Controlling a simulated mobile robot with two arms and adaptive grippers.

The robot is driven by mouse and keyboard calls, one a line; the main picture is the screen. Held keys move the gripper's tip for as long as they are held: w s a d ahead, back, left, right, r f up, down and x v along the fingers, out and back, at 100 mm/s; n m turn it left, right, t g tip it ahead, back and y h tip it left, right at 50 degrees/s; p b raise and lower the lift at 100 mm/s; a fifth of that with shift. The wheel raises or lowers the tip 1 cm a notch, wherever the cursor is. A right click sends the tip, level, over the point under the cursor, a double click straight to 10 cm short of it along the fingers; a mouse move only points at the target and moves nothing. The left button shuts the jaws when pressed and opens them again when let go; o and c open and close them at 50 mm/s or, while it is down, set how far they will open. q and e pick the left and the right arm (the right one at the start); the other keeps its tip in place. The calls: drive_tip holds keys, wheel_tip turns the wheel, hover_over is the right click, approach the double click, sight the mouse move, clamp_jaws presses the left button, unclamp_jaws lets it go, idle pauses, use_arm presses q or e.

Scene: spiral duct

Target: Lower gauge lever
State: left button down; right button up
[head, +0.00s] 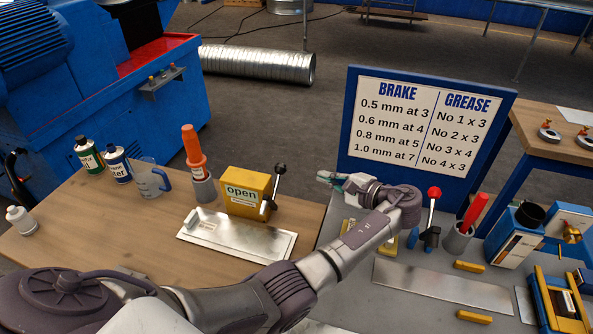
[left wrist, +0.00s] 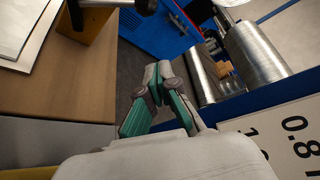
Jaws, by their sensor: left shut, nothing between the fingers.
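A yellow box labelled "open" (head: 247,194) stands on the wooden table, with an upright lever with a black knob (head: 280,170) at its right side. In the left wrist view the black knob (left wrist: 145,6) shows at the top, cut off by the frame. A second lever with a red knob (head: 434,193) stands upright on the grey bench, right of my wrist. Which one is the gauge lever I cannot tell. My left gripper (head: 326,177) is shut and empty, right of the black-knobbed lever and apart from it. Its fingers (left wrist: 164,72) also show in the left wrist view. My right gripper is out of view.
A blue-framed sign (head: 425,125) stands behind my wrist. A metal plate (head: 235,237) lies before the yellow box. An orange tool in a grey cup (head: 203,190), a jug (head: 150,178) and bottles stand left. A red tool (head: 475,210) stands in a cup at right.

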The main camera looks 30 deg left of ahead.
use_arm(q)
drive_tip(key=s+a+p, duration=0.1)
drive_tip(key=a+p, duration=0.4)
drive_tip(key=a, duration=0.4)
drive_tip(key=shift+s+a+f+p, duration=0.15)
drive_tip(key=shift+f+p, duration=0.15)
drive_tip(key=shift+p, duration=0.05)
drive_tip(key=shift+a, duration=0.1)
